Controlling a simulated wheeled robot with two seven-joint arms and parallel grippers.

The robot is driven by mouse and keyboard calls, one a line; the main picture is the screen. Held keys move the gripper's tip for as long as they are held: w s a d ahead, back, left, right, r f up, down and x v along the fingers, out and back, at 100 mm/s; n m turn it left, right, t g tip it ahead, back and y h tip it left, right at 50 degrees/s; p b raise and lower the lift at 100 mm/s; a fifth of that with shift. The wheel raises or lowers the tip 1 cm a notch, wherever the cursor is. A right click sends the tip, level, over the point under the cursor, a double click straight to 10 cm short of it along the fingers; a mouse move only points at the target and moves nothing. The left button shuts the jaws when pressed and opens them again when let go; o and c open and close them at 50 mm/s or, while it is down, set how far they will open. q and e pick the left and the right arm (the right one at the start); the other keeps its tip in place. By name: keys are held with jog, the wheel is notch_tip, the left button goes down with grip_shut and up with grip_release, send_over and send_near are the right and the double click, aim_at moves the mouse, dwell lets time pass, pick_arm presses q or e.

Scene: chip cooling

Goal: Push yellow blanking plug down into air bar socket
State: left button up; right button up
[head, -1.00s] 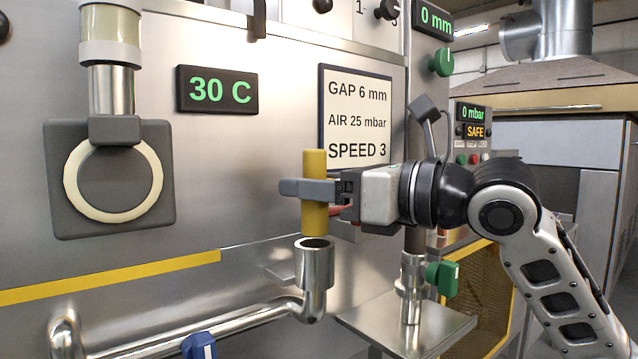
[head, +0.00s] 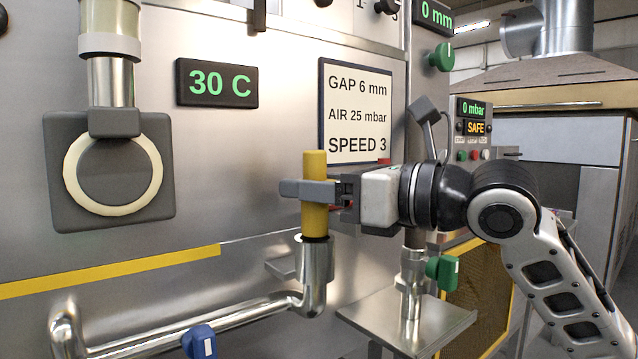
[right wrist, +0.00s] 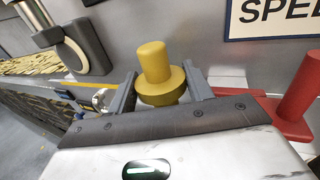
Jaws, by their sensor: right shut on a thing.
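The yellow blanking plug (head: 315,165) stands upright in the head view, with its lower end at the mouth of the air bar socket (head: 316,262), a shiny upright metal pipe end. How far it sits inside cannot be told. My right gripper (head: 315,190) is shut around the plug's middle from the right. In the right wrist view the plug's round top and wider collar (right wrist: 157,70) show between the two grey fingers (right wrist: 160,98); the socket is hidden there. My left gripper is not in view.
A blue-handled valve (head: 199,342) sits on the pipe at lower left. A green-handled valve (head: 441,271) stands on a metal plate (head: 408,322) at right. A sign (head: 356,112) and a 30 C display (head: 216,86) are on the panel behind. A red post (right wrist: 300,95) stands right of the gripper.

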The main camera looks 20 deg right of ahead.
jog(key=shift+f+b, duration=0.35)
jog(key=shift+f, duration=0.15)
jog(key=shift+r, duration=0.1)
jog(key=shift+r+p, duration=0.45)
jog(key=shift+p, duration=0.25)
dwell(0.4)
dwell(0.4)
jog(key=shift+r+p, duration=0.1)
jog(key=shift+p, duration=0.35)
